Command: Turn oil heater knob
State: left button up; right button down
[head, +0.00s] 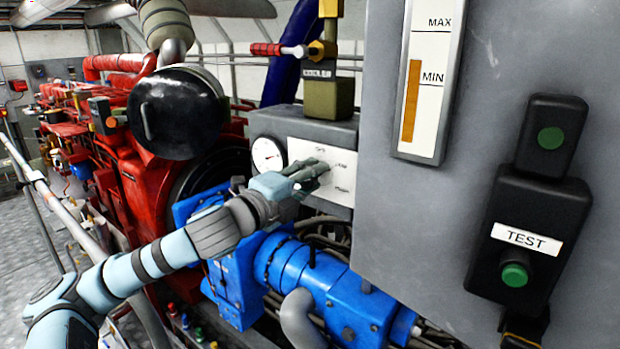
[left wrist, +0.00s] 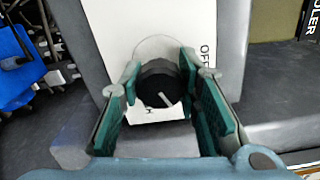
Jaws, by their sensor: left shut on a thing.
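The oil heater knob (left wrist: 160,84) is a round black knob with a white pointer line, on a white label plate (left wrist: 120,25) in the left wrist view. The word OFF is partly readable to its right. My left gripper (left wrist: 160,90) has one finger on each side of the knob and is shut on it. In the head view my left gripper (head: 312,172) is at the white panel face (head: 342,186), right of a round white gauge (head: 267,155), and hides the knob there. My right gripper is in neither view.
A large grey cabinet (head: 500,60) stands close on the right, with a MAX/MIN level gauge (head: 428,85) and a black TEST button box (head: 525,235). A blue motor (head: 335,290) lies below my left arm. A red engine (head: 150,185) is behind it.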

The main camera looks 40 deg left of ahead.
pick_arm(q)
jog(key=n, duration=0.2)
jog(key=shift+n, duration=0.4)
jog(key=n+b, duration=0.1)
jog(key=n, duration=0.2)
jog(key=shift+n, duration=0.3)
jog(key=n, duration=0.3)
jog(key=shift+b, duration=0.35)
jog(key=shift+r+n+b, duration=0.1)
jog(key=shift+n+b, duration=0.3)
jog(key=shift+n, duration=1.4)
jog(key=o, duration=1.2)
